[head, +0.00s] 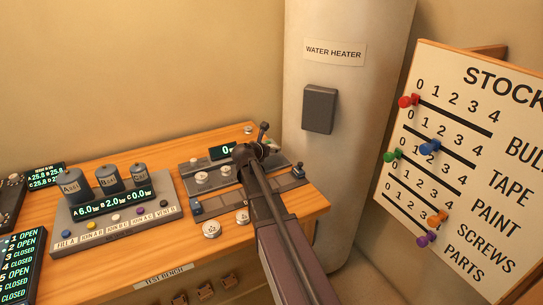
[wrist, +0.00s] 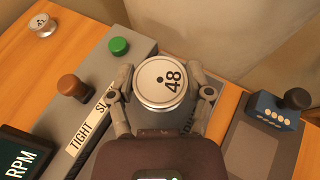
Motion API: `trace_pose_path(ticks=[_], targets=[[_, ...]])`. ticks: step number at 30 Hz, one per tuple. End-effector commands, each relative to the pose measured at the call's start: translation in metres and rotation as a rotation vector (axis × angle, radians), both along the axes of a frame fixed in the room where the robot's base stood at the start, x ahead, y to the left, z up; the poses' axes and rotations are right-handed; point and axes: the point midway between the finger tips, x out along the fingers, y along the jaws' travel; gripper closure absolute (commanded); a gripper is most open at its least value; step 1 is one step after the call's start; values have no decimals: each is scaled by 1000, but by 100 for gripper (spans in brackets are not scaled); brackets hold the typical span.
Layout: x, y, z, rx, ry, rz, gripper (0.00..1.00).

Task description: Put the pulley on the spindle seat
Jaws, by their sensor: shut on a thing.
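The pulley (wrist: 162,80) is a pale round disc marked 48, with a dark hole near its middle. In the wrist view my gripper (wrist: 164,92) is shut on it, one finger on each side of the rim. The pulley sits over the grey bench panel (wrist: 140,60); I cannot tell whether it touches it. No spindle seat shows in the wrist view; the pulley and fingers cover the panel there. In the head view my gripper (head: 264,150) is over the right part of the bench, and my arm hides much of that spot.
On the panel are a green button (wrist: 119,46), a brown knob (wrist: 72,86) and an RPM display (wrist: 22,158). A blue block with a black knob (wrist: 275,108) stands to the right. Loose discs (head: 211,229) lie on the wooden bench (head: 150,280). The water heater (head: 335,150) stands behind.

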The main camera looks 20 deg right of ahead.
Motion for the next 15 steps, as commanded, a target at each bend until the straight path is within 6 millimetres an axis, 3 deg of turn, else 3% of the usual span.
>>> trace_pose_path(ticks=[15], targets=[[0,1,-34,0,0,1,83]])
